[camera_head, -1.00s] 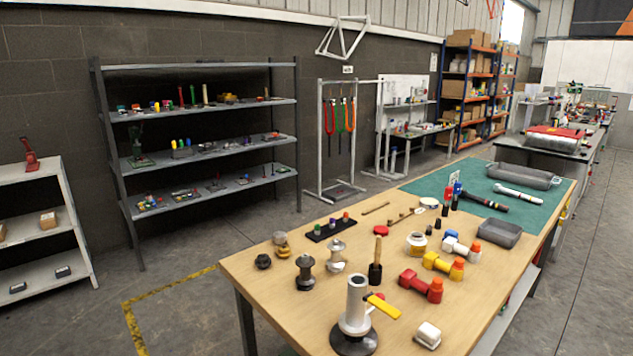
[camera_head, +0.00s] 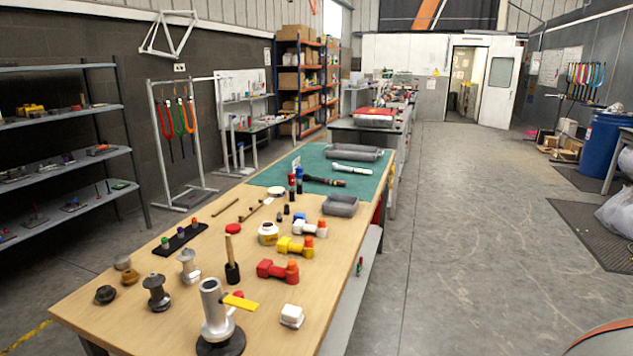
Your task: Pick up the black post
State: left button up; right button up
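A long black rod-like part, which looks like the black post (camera_head: 325,181), lies on the green mat (camera_head: 262,178) toward the far end of the wooden table. A similar white post (camera_head: 352,169) lies just beyond it. Upright red-topped and blue-topped items stand by the left end of the black post. Neither of my grippers shows in the view.
The wooden table (camera_head: 92,308) carries red dumbbell-shaped parts (camera_head: 278,270), yellow ones (camera_head: 296,247), dark and pale spools, and a grey upright tube on a black base (camera_head: 216,315). The floor (camera_head: 470,230) right of the table is open.

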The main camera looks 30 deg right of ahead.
aim_at(307, 177)
jog(key=k+l, duration=0.1)
jog(key=l, duration=0.35)
jog(key=k+l, duration=0.1)
jog(key=l, duration=0.8)
jog(key=l+u, duration=0.15)
jog(key=l, duration=0.35)
jog(key=i+l+u, duration=0.1)
jog(key=l, duration=0.85)
jog(key=i+l, duration=0.15)
jog(key=l, duration=0.3)
jog(key=i+l+u, duration=0.1)
jog(key=l, duration=0.35)
jog(key=i+l+u, duration=0.1)
jog(key=l, duration=0.4)
jog(key=i+l, duration=0.25)
jog(key=l, duration=0.25)
jog(key=i+l+u, duration=0.1)
jog(key=l, duration=0.35)
jog(key=i+l, duration=0.15)
jog(key=l, duration=0.35)
jog(key=i+l+u, duration=0.1)
jog(key=l, duration=0.4)
jog(key=i+l+u, duration=0.1)
jog(key=l, duration=0.4)
